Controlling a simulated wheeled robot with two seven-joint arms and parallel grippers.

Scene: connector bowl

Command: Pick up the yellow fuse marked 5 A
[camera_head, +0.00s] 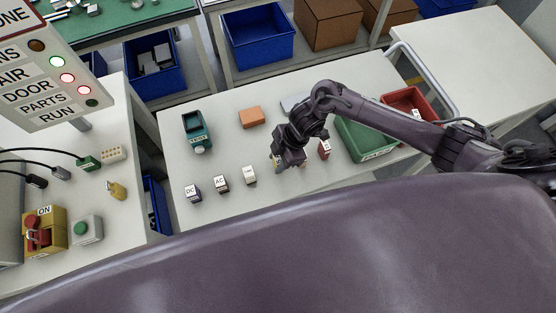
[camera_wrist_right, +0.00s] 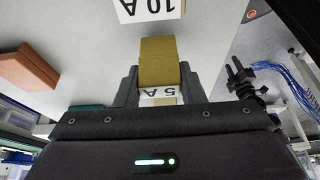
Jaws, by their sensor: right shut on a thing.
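The yellow fuse (camera_wrist_right: 158,50) marked 5 A sits between the fingers of my right gripper (camera_wrist_right: 158,84) in the wrist view. Its white label reads 5 A, upside down there. The fingers are shut on its sides. In the head view my right gripper (camera_head: 288,160) points down at the middle of the white table and hides most of the fuse. I cannot tell whether the fuse touches the table.
A red block (camera_head: 324,149) stands right of the gripper. Labelled blocks DC (camera_head: 193,193), AC (camera_head: 221,184) and another (camera_head: 249,175) stand left. A teal device (camera_head: 196,132), orange block (camera_head: 251,117), green bin (camera_head: 362,141) and red bin (camera_head: 405,102) are also on the table (camera_head: 190,243).

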